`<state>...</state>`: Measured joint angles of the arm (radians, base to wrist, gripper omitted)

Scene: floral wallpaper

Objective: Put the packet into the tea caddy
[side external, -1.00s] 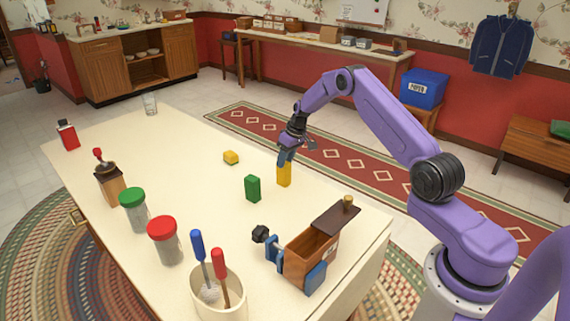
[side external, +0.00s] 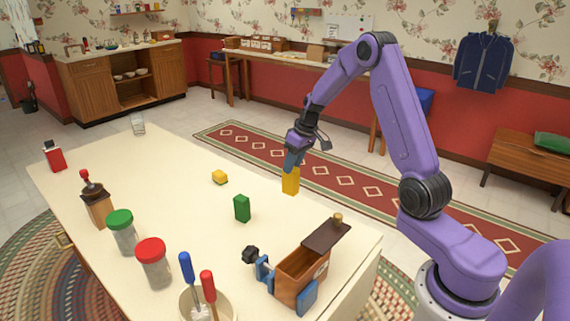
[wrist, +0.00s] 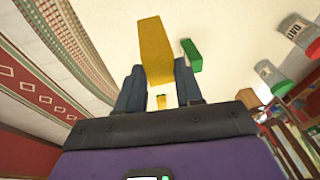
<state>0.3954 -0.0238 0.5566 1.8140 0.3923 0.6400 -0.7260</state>
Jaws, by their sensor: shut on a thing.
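My gripper (side external: 291,166) is shut on a tall yellow packet (side external: 290,182) and holds it upright above the far side of the table. In the wrist view the packet (wrist: 153,48) sticks out between the two dark fingers (wrist: 158,88). The tea caddy (side external: 296,275) looks like a wooden box at the table's front right. Its dark lid (side external: 325,237) with a brass knob is set toward the back right, leaving part of the top open. The inside floor is hidden. My gripper is behind the caddy and higher, well apart from it.
Blue clamp-like parts (side external: 265,270) flank the caddy. A crock (side external: 190,304) with tall-handled tools, and red-lidded (side external: 153,262) and green-lidded (side external: 122,232) jars, stand to its left.

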